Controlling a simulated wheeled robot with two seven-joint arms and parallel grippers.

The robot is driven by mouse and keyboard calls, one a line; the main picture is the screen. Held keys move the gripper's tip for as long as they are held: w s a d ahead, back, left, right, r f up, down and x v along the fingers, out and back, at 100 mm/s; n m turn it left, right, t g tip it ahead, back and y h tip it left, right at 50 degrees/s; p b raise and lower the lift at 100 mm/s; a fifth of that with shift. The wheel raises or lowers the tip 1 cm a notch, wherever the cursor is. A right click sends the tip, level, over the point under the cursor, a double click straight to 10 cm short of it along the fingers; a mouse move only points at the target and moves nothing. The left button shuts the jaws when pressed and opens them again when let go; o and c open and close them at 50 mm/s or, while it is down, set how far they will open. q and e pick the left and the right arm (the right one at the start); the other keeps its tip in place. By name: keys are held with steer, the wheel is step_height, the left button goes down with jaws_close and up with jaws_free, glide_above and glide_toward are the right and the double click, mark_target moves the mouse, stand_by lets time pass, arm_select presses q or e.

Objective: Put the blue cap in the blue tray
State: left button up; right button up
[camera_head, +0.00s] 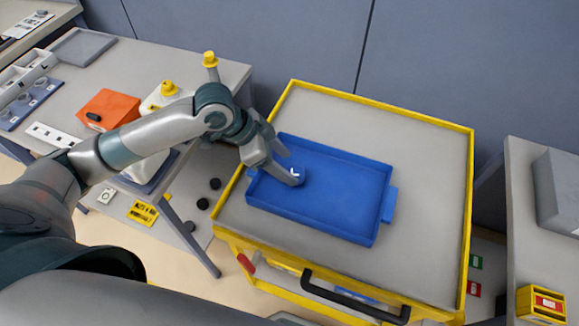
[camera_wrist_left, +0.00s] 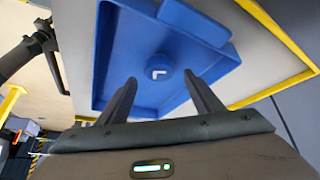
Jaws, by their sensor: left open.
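The tray lies on the grey top of a yellow-edged cart. My left gripper (camera_head: 291,168) is open above the tray, with its fingers at the cap. In the left wrist view, the cap (camera_wrist_left: 158,74) lies between the two spread fingertips (camera_wrist_left: 160,78), with gaps visible on both sides. The fingers partly cover the cap in the head view. My right gripper is not in view.
The cart top (camera_head: 425,160) is clear around the tray. Its raised yellow rim and black handle (camera_head: 355,297) are at the edges. A workbench at left holds an orange box (camera_head: 107,110) and yellow-capped containers (camera_head: 168,88). Another bench (camera_head: 530,220) stands at right.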

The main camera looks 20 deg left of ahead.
arm_select(q)
steer(key=b+v, duration=0.1)
steer(key=v, duration=0.8)
steer(key=shift+r, duration=0.1)
